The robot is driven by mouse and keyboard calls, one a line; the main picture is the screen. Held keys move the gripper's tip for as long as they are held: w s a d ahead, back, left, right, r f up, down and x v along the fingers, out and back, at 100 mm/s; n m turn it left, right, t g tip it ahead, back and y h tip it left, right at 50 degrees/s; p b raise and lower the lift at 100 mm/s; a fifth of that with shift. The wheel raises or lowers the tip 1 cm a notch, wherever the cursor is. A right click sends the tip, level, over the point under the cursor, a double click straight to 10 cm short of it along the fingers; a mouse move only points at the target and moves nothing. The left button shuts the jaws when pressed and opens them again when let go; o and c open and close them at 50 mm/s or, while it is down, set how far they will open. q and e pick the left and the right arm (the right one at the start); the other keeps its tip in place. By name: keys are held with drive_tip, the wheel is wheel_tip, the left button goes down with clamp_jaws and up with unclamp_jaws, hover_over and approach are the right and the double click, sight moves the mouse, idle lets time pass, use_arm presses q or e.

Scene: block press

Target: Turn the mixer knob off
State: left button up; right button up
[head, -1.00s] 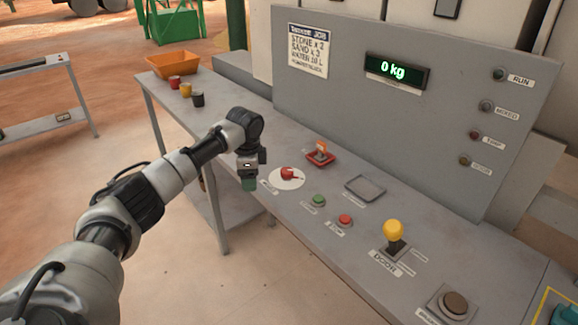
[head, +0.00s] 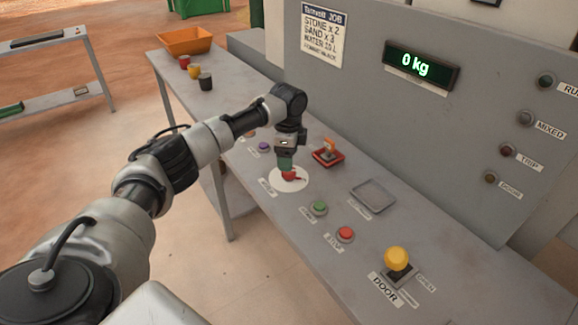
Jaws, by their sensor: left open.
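The small label beside the dial is too blurred to read. My right gripper is out of view.
A red switch in a tray (head: 328,154) stands just behind the knob. Green (head: 319,208) and red (head: 345,234) buttons and the yellow DOOR lever (head: 396,259) are to the right. A purple button (head: 264,146) lies to the left. The upright panel display (head: 421,66) reads 0 kg.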

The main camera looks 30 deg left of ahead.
sight(289, 174)
use_arm(q)
wheel_tip(289, 174, down, 4)
drive_tip(key=shift+w+f, duration=0.1)
drive_tip(key=shift+w, duration=0.05)
drive_tip(key=shift+f, duration=0.3)
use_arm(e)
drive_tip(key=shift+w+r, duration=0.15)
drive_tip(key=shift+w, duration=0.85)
use_arm(q)
drive_tip(key=shift+c, duration=0.2)
